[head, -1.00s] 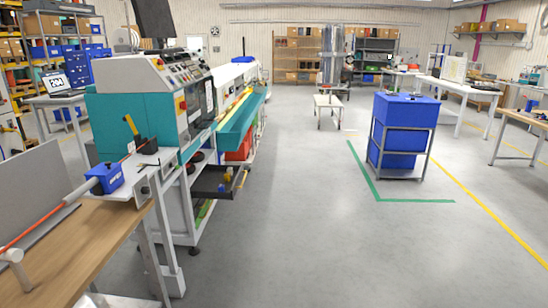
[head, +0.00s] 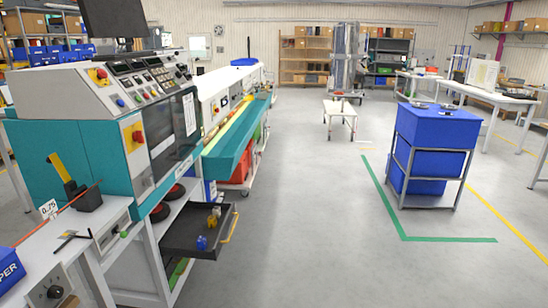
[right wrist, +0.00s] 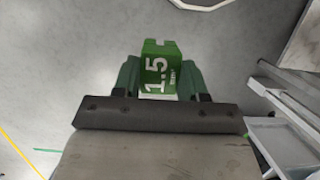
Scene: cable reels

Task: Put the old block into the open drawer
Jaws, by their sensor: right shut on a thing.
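In the right wrist view my right gripper (right wrist: 159,82) is shut on a green block (right wrist: 158,60) marked "1.5" in white. The block sits between the two dark green fingers, above the grey floor. In the head view the open drawer (head: 185,240) is a dark, shallow tray pulled out from under the teal machine. A small blue piece and small yellow pieces lie in it, and a yellow handle runs along its right edge. Neither of my grippers shows in the head view.
The teal and grey machine (head: 75,150) stands at the left, with a white bench (head: 75,260) before it holding a black block with a yellow lever (head: 62,172). A blue bin stand (head: 436,128) is at the right. The middle floor is clear.

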